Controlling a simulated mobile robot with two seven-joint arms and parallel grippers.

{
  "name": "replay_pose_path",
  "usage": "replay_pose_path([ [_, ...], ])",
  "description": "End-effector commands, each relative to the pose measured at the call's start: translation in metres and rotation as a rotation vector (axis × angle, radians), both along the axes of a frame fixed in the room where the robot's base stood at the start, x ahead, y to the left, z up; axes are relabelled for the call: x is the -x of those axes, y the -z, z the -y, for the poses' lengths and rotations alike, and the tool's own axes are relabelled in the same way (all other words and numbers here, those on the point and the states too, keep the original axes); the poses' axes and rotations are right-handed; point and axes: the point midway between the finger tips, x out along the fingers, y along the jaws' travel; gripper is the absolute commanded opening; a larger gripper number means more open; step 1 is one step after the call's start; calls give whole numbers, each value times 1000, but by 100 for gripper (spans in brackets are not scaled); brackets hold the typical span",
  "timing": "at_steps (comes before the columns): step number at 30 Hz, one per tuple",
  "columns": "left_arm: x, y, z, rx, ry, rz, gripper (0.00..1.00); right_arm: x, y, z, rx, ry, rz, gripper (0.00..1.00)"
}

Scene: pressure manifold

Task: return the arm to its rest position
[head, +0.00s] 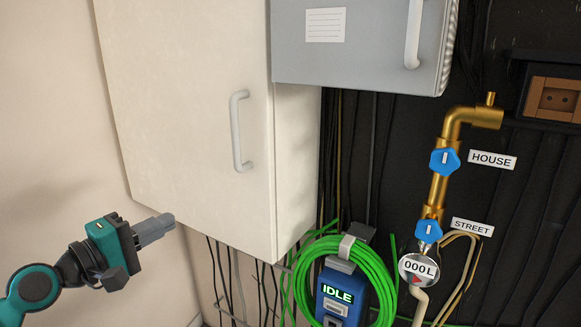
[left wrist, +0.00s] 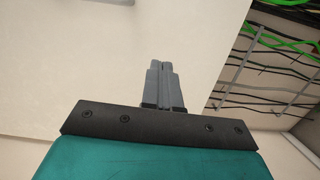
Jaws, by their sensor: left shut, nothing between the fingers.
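My left arm comes in at the lower left of the head view. Its left gripper (head: 168,220) points right, below and in front of the tall white cabinet (head: 190,130). The left wrist view shows the two grey fingers of the left gripper (left wrist: 162,68) side by side and shut, with nothing between them. The pale surface behind the fingers fills much of that view. My right gripper is in neither view.
A grey box (head: 360,45) hangs at the top. A blue device (head: 340,300) reading IDLE with a green hose (head: 378,265) stands below. A brass pipe (head: 437,188) carries two blue valves (head: 445,161) and a gauge (head: 418,268). Cables (left wrist: 270,70) run right of the gripper in the wrist view.

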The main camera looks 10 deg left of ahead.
Motion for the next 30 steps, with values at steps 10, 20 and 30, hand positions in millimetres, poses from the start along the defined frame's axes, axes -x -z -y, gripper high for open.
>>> replay_pose_path([
  [10, 47, 168, 34, -602, -46, -17, 0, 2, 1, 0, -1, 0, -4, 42],
  [20, 143, 294, 96, -1307, 138, 14, 0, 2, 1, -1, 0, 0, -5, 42],
  [30, 181, 321, 123, -1575, 263, 65, 0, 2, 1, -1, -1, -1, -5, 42],
])
